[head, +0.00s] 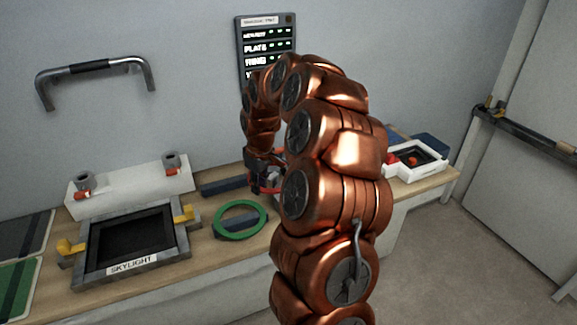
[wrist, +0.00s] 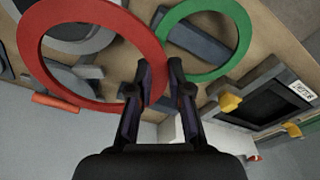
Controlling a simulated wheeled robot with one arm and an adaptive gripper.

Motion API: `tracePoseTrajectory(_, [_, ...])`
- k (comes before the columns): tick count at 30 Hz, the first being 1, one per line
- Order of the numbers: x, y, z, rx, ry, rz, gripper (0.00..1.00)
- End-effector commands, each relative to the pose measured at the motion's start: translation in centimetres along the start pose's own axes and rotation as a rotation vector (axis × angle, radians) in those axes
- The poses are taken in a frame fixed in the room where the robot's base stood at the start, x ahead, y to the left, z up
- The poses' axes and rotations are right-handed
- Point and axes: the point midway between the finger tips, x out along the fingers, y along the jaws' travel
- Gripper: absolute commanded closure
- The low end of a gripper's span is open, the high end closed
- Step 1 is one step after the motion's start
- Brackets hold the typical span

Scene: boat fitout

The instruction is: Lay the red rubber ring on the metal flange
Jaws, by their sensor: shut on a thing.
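The red rubber ring (wrist: 148,45) is large in the wrist view, held by its rim. My gripper (wrist: 161,78) is shut on that rim, with the ring extending to the left and up in that view. In the head view my gripper (head: 262,178) is over the bench, with a bit of red beside it; my arm hides most of the ring. Grey round parts (wrist: 90,42) show through and beyond the ring's opening in the wrist view; one may be the metal flange, but I cannot tell which. The flange is not clearly visible in the head view.
A green ring (head: 218,221) lies on the bench (head: 205,255), left of my arm. A dark framed skylight (head: 130,262) with yellow clamps is farther left. A white tray (head: 437,165) stands at the right end. A wall handle and a display board (head: 267,48) are behind.

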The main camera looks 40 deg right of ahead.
Motion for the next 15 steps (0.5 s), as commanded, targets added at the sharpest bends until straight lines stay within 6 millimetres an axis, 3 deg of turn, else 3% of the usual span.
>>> tracePoseTrajectory(1, [-1.1,1.4,1.3,-0.009,0.000,-0.003,1.00])
tracePoseTrajectory(6, [-1.7,4.3,4.6,-0.059,0.005,-0.009,1.00])
tracePoseTrajectory(15, [-1.6,5.7,6.4,-0.091,0.011,-0.009,1.00])
